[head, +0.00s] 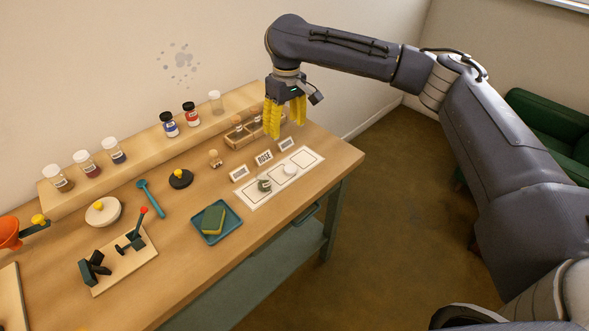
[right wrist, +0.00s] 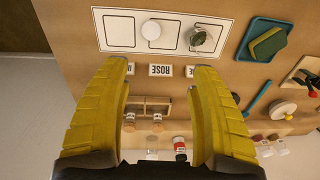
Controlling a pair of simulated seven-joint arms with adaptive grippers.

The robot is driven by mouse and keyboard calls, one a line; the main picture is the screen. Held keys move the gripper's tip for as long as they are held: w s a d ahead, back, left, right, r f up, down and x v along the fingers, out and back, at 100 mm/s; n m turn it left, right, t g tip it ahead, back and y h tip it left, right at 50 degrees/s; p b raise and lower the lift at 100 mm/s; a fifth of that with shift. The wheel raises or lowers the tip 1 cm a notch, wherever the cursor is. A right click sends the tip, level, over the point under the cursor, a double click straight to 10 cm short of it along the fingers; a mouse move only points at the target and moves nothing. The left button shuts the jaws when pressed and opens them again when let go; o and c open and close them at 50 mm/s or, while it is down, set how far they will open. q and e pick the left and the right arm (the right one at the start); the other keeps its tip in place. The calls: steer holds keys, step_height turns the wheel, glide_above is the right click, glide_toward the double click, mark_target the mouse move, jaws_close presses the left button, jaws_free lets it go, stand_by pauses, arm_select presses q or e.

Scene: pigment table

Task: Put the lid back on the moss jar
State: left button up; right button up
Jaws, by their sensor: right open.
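An open jar with green contents (head: 264,185), which looks like the moss jar, stands on the left square of a white mat (head: 311,157). It also shows in the right wrist view (right wrist: 197,38). A round white piece that looks like its lid (head: 290,169) lies on the middle square, apart from the jar; it also shows in the right wrist view (right wrist: 151,30). My right gripper (head: 287,125) has yellow fingers, open and empty, above the table behind the mat. In the right wrist view the gripper (right wrist: 160,66) points toward the mat. My left gripper is not in view.
Name cards stand behind the mat, one reading ROSE (head: 264,157). A wooden rack (head: 238,140) with small vials is close to my right gripper. Lidded jars stand on the back shelf (head: 140,148). A blue tray (head: 232,229) with a green sponge is left of the mat.

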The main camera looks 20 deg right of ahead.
steer(key=shift+s+d+r+h, duration=0.1)
steer(key=shift+d+h, duration=0.2)
steer(key=shift+d, duration=0.2)
glide_above(290, 168)
steer(key=f, duration=1.1)
steer(key=shift+s+a, duration=0.15)
steer(key=shift+s, duration=0.1)
steer(key=shift+f, duration=0.65)
steer(key=shift+w+f, duration=0.15)
steer(key=shift+f, duration=2.45)
steer(key=c, duration=0.9)
